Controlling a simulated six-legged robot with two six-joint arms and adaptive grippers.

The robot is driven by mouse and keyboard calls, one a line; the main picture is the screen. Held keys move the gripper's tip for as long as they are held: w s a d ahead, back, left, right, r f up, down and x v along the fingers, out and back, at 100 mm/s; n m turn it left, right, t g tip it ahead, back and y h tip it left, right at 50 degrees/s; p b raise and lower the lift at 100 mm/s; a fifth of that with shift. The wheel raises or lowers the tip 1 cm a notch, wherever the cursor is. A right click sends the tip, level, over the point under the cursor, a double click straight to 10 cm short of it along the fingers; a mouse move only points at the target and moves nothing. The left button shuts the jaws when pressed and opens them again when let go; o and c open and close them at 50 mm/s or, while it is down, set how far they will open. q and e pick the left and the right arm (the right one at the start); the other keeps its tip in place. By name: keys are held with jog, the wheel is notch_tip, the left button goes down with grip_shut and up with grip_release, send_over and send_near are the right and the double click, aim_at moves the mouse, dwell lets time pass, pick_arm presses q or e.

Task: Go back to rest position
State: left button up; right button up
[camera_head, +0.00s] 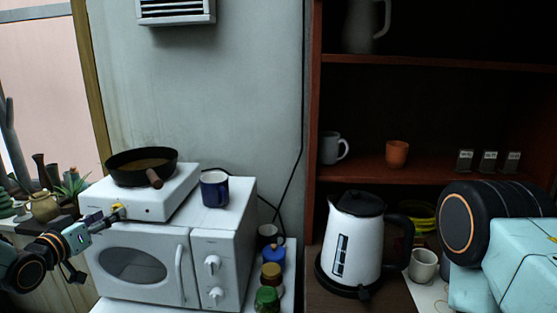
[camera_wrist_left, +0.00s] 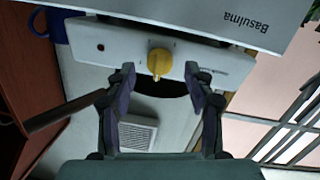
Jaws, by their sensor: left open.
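My left gripper (camera_head: 100,217) comes in from the left, in front of the white stove (camera_head: 178,196) on top of the microwave. In the left wrist view, my left gripper (camera_wrist_left: 159,76) is open, its two fingers wide apart. A yellow knob (camera_wrist_left: 159,61) on the stove's front shows between the fingertips, with a gap on each side. The knob (camera_head: 118,208) also shows just past the fingertips in the head view. Nothing is held. My right arm shows at the lower right, but its gripper is out of view.
A dark pan (camera_head: 130,164) sits on the stove. A blue and white mug (camera_head: 214,190) stands on the microwave (camera_head: 135,262). Several jars stand right of it. A white kettle (camera_head: 354,240) stands near my right arm. Plants and pots crowd the left sill.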

pick_arm(q)
jog(key=shift+w+d+f, duration=0.1)
jog(key=shift+w+d, duration=0.05)
jog(key=shift+w, duration=0.75)
